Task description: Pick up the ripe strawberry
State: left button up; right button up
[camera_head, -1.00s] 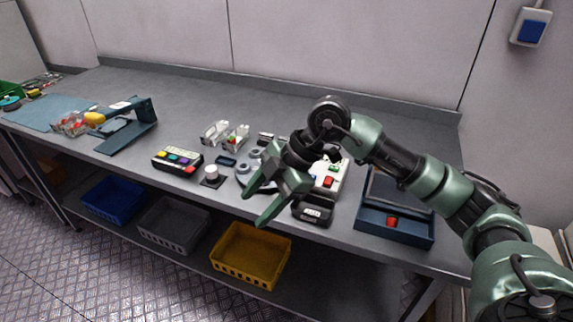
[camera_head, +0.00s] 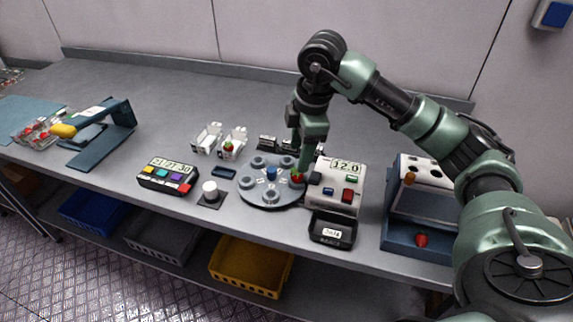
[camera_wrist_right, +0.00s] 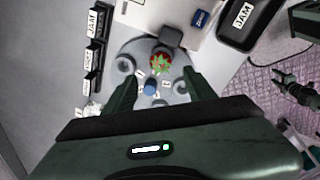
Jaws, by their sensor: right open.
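A red strawberry (camera_head: 297,177) sits on one of the round pads of the grey rotary disc (camera_head: 262,195), on the disc's right side. In the right wrist view the strawberry (camera_wrist_right: 161,61) shows red with green leaves, ahead of and between the two fingers. My right gripper (camera_head: 301,165) points down just above it; in the right wrist view the gripper (camera_wrist_right: 160,95) is open and empty. Another strawberry (camera_head: 228,147) lies in a small clear punnet behind the disc.
A white machine (camera_head: 347,178) with a 12.0 display stands right of the disc. A black tray labelled JAM (camera_head: 333,230) is in front of it. A timer box (camera_head: 167,176) is at left. A blue box (camera_head: 420,225) stands at right.

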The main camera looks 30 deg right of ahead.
aim_at(300, 177)
jog(key=shift+f, duration=0.55)
jog(key=shift+s+f+p, duration=0.2)
jog(key=shift+f+p, duration=0.35)
jog(key=shift+f, duration=0.65)
jog(key=f, duration=0.1)
jog(key=w+f, duration=0.1)
jog(key=shift+f+p, duration=0.3)
jog(key=shift+f, duration=0.5)
jog(key=shift+w, duration=0.1)
jog(key=c, duration=0.7)
pick_arm(q)
jog(key=shift+s+r, duration=0.4)
jog(key=shift+s, duration=0.45)
jog(key=shift+s+r, duration=0.4)
jog(key=shift+s, duration=0.45)
